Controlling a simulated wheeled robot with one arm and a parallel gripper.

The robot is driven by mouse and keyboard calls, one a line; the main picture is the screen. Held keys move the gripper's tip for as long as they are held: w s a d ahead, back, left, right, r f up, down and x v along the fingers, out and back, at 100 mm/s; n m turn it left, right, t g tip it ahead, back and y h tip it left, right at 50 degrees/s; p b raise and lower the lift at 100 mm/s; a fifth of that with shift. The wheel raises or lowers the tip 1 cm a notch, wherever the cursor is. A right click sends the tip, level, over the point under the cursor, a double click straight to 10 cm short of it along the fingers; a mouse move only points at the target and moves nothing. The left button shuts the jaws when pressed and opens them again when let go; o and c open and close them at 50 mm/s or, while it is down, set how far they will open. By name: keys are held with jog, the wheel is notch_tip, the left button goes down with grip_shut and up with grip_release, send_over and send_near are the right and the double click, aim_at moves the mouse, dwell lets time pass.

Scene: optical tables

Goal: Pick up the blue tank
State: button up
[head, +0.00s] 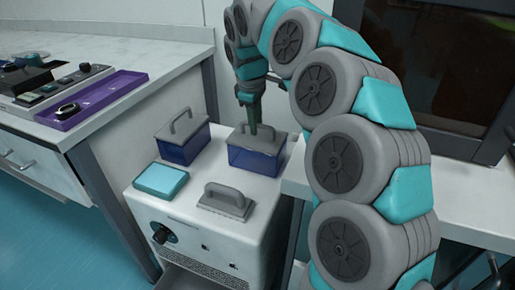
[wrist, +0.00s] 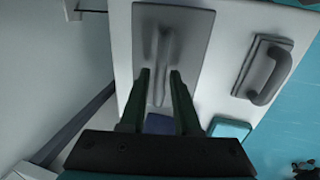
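Two blue tanks with grey handled lids stand on a white unit. The right blue tank (head: 255,160) is under my gripper (head: 254,130) in the head view; the left blue tank (head: 182,150) stands beside it. In the wrist view, my gripper (wrist: 160,75) is open, with one finger on each side of the upright handle (wrist: 161,52) of a grey lid (wrist: 190,25). Gaps show between the fingers and the handle. A patch of blue shows between the fingers lower down; I cannot tell which tank it belongs to.
On the same white unit (head: 190,240) lie a loose grey lid (head: 226,200) and a flat light-blue block (head: 160,179). A bench at left holds a purple tray (head: 100,98) and control boxes. A dark-fronted appliance (head: 430,60) stands at right behind my arm.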

jog(key=shift+w+f, duration=0.1)
jog(key=shift+f, duration=0.55)
jog(key=shift+c, duration=0.2)
grip_shut()
dwell(0.8)
